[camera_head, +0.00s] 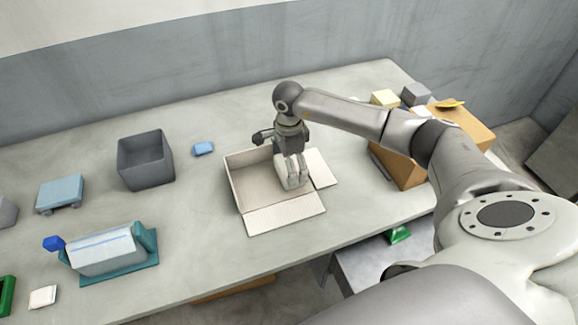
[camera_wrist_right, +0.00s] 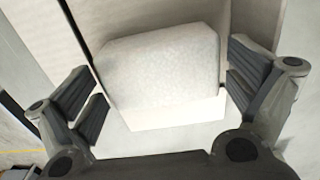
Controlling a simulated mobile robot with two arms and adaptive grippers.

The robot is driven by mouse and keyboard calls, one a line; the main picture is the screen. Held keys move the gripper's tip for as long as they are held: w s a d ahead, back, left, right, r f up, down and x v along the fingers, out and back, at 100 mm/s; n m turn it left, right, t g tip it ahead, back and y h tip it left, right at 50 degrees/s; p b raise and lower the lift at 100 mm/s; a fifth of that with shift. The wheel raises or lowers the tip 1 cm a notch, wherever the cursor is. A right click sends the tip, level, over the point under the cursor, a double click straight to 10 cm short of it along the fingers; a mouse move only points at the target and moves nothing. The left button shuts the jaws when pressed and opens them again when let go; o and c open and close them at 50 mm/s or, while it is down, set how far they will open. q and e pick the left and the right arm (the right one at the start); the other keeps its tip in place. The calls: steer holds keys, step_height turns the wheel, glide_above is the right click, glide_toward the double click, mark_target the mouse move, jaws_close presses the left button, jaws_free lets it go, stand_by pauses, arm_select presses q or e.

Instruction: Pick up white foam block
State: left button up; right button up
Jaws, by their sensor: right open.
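The white foam block (camera_head: 291,177) is in or just above the open cardboard box (camera_head: 234,190) in the head view, directly below my right gripper (camera_head: 292,165). In the right wrist view the block (camera_wrist_right: 160,72) fills the middle, between the two dark fingers of my right gripper (camera_wrist_right: 160,95). The fingers are open, one on each side of the block, with a visible gap at the left finger. The right finger is close to the block, and I cannot tell if it touches. My left gripper is not in view.
A grey bin (camera_head: 146,160), a small blue block (camera_head: 203,148) and a teal holder (camera_head: 120,275) stand left of the box on the table (camera_head: 195,215). A brown box (camera_head: 408,172) and small blocks are at the right, near my arm. Table around the box is mostly clear.

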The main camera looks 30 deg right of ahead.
steer(key=shift+f, duration=0.2)
steer(key=c, duration=0.6)
steer(key=shift+r, duration=0.1)
